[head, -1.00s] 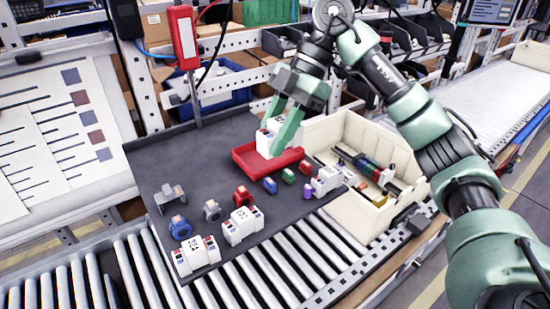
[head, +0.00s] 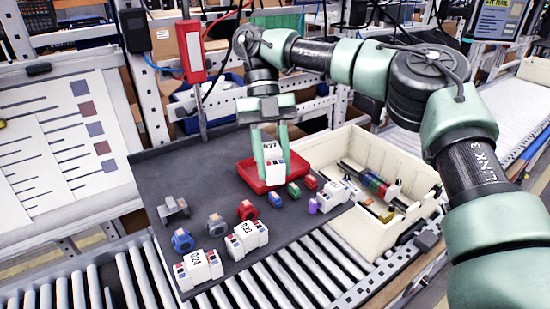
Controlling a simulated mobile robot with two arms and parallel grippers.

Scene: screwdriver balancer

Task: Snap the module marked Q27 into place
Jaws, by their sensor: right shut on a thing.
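My right gripper (head: 272,166) points down with its two fingers shut on a white module (head: 273,152). The module has dark print on its upper face, too small to read surely as Q27. It is upright, over the red tray (head: 246,174); I cannot tell whether it touches the tray. More white modules stand on the dark mat: one at the front (head: 197,270), one behind it (head: 246,239), and one by the crate (head: 332,196). The cream crate (head: 330,150) at the right holds a dark rail (head: 358,172) with coloured parts. My left gripper is not in view.
Small parts lie on the dark mat (head: 180,165): a grey bracket (head: 174,208), a blue clamp (head: 182,240), a red one (head: 247,210) and several coloured blocks. A roller conveyor (head: 120,282) runs along the front. The mat's left back is clear.

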